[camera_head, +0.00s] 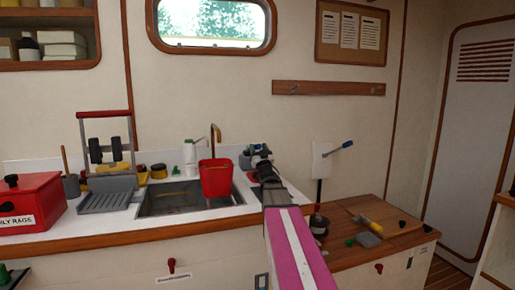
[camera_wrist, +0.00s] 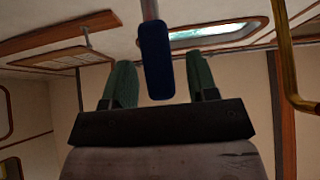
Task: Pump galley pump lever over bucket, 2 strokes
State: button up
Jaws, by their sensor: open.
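A dark blue lever handle (camera_wrist: 157,60) on a pale metal rod shows in the wrist view. It lies between the two green fingers of my gripper (camera_wrist: 160,85), with visible gaps on both sides. My gripper is open; in the head view (camera_head: 252,152) it is right of the red bucket, over the counter. The red bucket (camera_head: 215,180) stands upright in the sink, below the curved brass spout (camera_head: 215,132). The spout also shows at the right of the wrist view (camera_wrist: 288,60).
A lower wooden bench (camera_head: 345,255) holds small tools. Left of the sink (camera_head: 150,205) are a grey rack (camera_head: 105,195) and a red rag box (camera_head: 32,200).

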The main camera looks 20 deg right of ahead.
jog(key=s, duration=1.1)
jog(key=shift+s, duration=0.2)
